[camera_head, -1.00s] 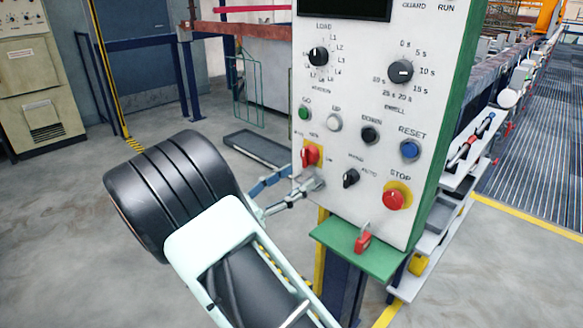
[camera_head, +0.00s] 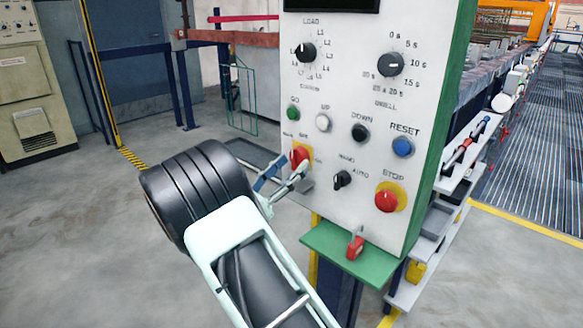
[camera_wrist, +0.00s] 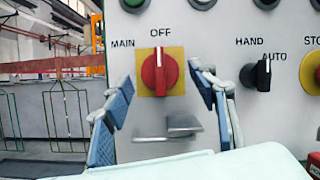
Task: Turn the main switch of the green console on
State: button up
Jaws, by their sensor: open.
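The green console (camera_head: 440,130) has a white front panel and green side. Its main switch (camera_wrist: 160,72) is a red rotary knob on a yellow plate, marked MAIN and OFF in the wrist view. Its grip stands about upright, towards OFF. In the head view the main switch (camera_head: 299,156) is at the panel's lower left, just beyond the fingers. My gripper (camera_wrist: 165,100) is open, with one finger left and one right of the knob in the picture; contact cannot be told. In the head view my gripper (camera_head: 283,180) comes from the lower left.
A grey metal handle or hasp (camera_wrist: 168,130) sits just below the main switch. A black HAND/AUTO selector (camera_head: 342,180) and a red STOP button (camera_head: 387,199) lie to its right. A green shelf (camera_head: 350,257) with a red padlock (camera_head: 355,247) juts out below the panel.

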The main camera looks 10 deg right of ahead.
jog(key=shift+w+d+r, duration=0.2)
jog(key=shift+w+d, duration=0.05)
jog(key=shift+d, duration=0.1)
jog(key=shift+c, duration=0.3)
jog(key=c, duration=1.1)
